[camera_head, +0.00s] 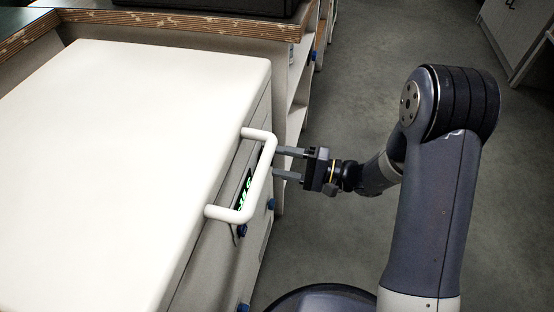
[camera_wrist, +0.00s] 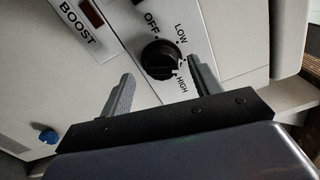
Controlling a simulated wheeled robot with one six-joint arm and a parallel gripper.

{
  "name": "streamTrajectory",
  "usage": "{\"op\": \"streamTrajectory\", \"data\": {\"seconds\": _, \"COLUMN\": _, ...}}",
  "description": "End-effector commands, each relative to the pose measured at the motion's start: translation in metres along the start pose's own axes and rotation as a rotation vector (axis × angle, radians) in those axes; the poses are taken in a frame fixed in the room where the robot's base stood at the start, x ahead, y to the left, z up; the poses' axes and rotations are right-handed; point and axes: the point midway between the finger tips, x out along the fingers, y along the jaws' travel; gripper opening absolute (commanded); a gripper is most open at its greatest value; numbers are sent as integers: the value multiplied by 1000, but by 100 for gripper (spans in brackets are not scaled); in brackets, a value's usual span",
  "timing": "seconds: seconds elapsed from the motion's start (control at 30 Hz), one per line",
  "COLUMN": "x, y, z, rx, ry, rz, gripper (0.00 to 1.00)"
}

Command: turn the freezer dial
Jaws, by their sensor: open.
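The white freezer (camera_head: 130,130) fills the left of the head view, its lid closed and a white handle (camera_head: 268,165) at its front edge. The black freezer dial (camera_wrist: 160,58) shows in the wrist view on the grey front panel, with OFF, LOW and HIGH printed around it. A raised grip bar crosses it; I cannot tell which end is the pointer. My gripper (camera_head: 276,161) is open at the panel, just beyond the handle. In the wrist view its fingers (camera_wrist: 160,67) lie on either side of the dial, with no clear contact. The head view hides the dial.
A BOOST label (camera_wrist: 78,22) with a red indicator (camera_wrist: 92,14) is left of the dial. A blue knob (camera_wrist: 48,137) sits lower left. A green display (camera_head: 244,193) shows below the handle. A wooden-edged counter (camera_head: 190,28) stands behind; the floor (camera_head: 360,70) at right is clear.

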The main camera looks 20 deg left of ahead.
Motion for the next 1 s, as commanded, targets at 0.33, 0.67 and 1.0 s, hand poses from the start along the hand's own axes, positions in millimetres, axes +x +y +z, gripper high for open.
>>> {"op": "streamTrajectory", "data": {"seconds": 0.33, "x": 21, "y": 0, "z": 0, "rx": -1, "ry": 1, "rz": 0, "gripper": 60}}
{"op": "streamTrajectory", "data": {"seconds": 0.67, "x": 21, "y": 0, "z": 0, "rx": 0, "ry": 0, "rz": 0, "gripper": 49}}
{"op": "streamTrajectory", "data": {"seconds": 1.0, "x": 21, "y": 0, "z": 0, "rx": 0, "ry": 0, "rz": 0, "gripper": 21}}
